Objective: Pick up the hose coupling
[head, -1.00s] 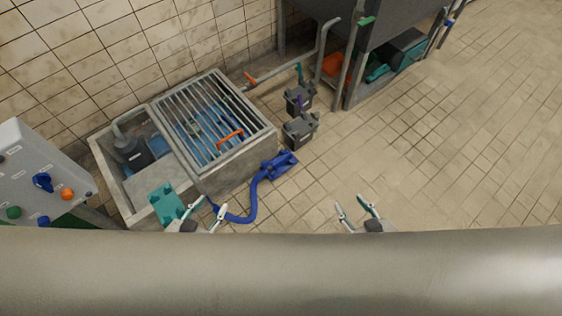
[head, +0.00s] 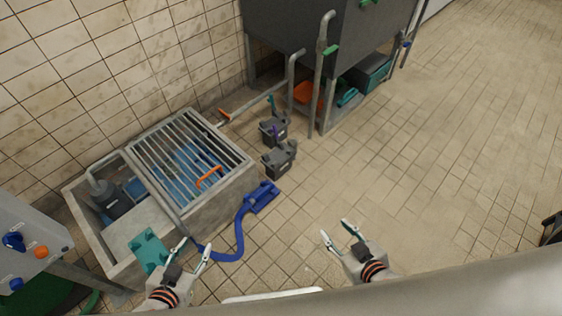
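The blue hose (head: 240,232) lies on the tiled floor in front of the concrete pit. A wider blue piece (head: 262,197), which looks like the hose coupling, is at its far end on the floor. My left gripper (head: 192,248) is open and empty, near the hose's near end and a teal part on the pit edge. My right gripper (head: 336,231) is open and empty over bare floor, to the right of the hose and nearer than the blue piece. Neither gripper touches the blue piece.
The concrete pit (head: 210,213) has a metal grate (head: 180,140) with an orange handle. The teal part (head: 149,251) sits at its near edge. Two grey boxes (head: 279,160) stand beyond the hose. A control panel (head: 30,245) is at left.

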